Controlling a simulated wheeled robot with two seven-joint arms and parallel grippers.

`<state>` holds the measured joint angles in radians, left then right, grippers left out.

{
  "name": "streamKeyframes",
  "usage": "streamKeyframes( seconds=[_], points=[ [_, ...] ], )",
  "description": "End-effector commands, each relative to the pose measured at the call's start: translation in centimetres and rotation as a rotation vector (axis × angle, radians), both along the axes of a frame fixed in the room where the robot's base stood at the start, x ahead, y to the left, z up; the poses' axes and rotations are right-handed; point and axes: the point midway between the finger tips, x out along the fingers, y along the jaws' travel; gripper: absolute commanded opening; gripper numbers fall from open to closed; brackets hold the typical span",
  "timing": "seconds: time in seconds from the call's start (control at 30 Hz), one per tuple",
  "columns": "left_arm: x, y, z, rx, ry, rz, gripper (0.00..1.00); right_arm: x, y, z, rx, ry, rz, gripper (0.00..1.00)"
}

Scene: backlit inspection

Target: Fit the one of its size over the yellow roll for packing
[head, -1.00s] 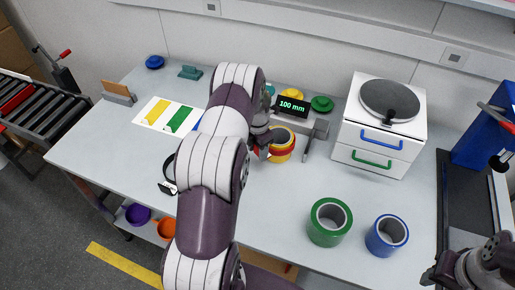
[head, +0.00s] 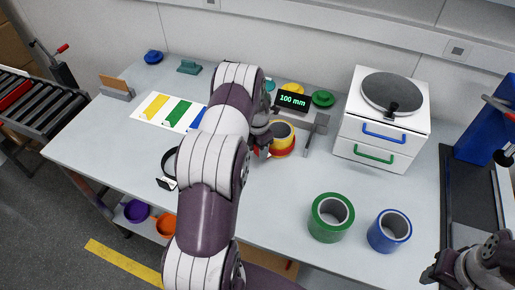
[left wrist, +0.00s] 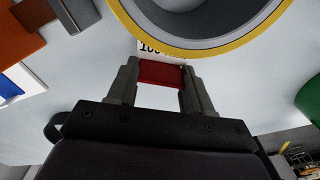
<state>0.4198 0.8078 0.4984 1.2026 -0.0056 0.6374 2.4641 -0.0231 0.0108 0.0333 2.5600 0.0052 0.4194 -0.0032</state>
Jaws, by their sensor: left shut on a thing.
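The yellow roll (head: 284,134) stands on the table beside the caliper-like gauge. It fills the top of the left wrist view (left wrist: 205,42). A red band (head: 285,153) shows low around the yellow roll's near and right side; its far side is hidden. My left gripper (left wrist: 162,85) is shut on a red part (left wrist: 160,73) of this band, close beside the roll. A white tag reading 100 (left wrist: 150,47) shows upside down behind the fingers. A black ring (head: 169,160) with a tag lies left of my arm, partly hidden. My right gripper (head: 432,275) is at the lower right; its jaws are unclear.
A green roll (head: 323,232) and a blue roll (head: 377,238) stand at the front right. A display (head: 292,101) reads 100 mm. A white drawer cabinet (head: 348,148) stands behind. A colour-striped card (head: 143,118) lies at left. Table between roll and green roll is clear.

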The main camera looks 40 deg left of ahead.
Motion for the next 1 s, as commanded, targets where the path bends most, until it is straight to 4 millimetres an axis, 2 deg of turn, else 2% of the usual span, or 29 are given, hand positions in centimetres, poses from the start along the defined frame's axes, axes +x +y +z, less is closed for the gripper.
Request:
streamKeyframes(
  seconds=[0.6,0.9,0.93,1.0],
  points=[
    [0.0,0.0,-2.0,0.0,0.0,0.0,0.2,0.0,0.0,-1.5,0.0,0.0,0.0,0.43],
    [0.0,0.0,-1.9,0.0,0.0,0.0,0.2,0.0,0.0,-1.4,0.0,0.0,0.0,0.43],
    [0.0,0.0,-1.9,0.0,0.0,0.0,0.53,0.0,0.0,-1.4,0.0,0.0,0.0,0.43],
    [0.0,0.0,-1.9,0.0,0.0,0.0,0.76,0.0,0.0,-1.4,0.0,0.0,0.0,0.43]
  ],
)
